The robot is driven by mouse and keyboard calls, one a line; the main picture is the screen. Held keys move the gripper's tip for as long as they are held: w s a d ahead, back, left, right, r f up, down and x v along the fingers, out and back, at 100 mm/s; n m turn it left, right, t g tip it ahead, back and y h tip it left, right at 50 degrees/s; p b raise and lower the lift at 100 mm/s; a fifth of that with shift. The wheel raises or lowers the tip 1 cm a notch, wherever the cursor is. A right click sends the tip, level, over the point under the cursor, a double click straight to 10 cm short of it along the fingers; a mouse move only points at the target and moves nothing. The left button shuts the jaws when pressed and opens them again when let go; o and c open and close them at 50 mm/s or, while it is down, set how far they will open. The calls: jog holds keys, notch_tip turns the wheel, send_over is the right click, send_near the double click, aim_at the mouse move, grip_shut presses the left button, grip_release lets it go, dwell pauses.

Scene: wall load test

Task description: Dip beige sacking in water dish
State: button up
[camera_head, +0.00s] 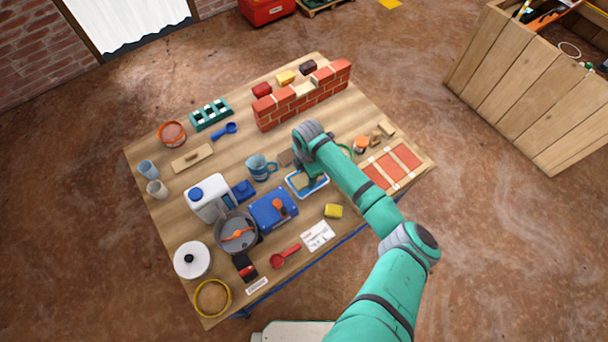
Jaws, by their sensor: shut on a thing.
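The water dish (321,189) is a shallow tray with a blue and white rim, right of the middle of the table. My gripper (311,175) points down over the dish, and its fingertips are mostly hidden by my own wrist. It is shut on the beige sacking (301,181), which shows as a small tan patch within the dish's outline. I cannot tell whether the sacking touches the water, and most of it is hidden.
A blue mug (261,167) stands close left of the dish, and a blue box (273,209) lies in front of it. A low brick wall (304,101) stands behind.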

jog(key=shift+a+f, duration=0.2)
jog(key=shift+f, duration=0.05)
jog(key=shift+f, duration=0.35)
dwell(1.1)
jog(key=shift+r, duration=3.5)
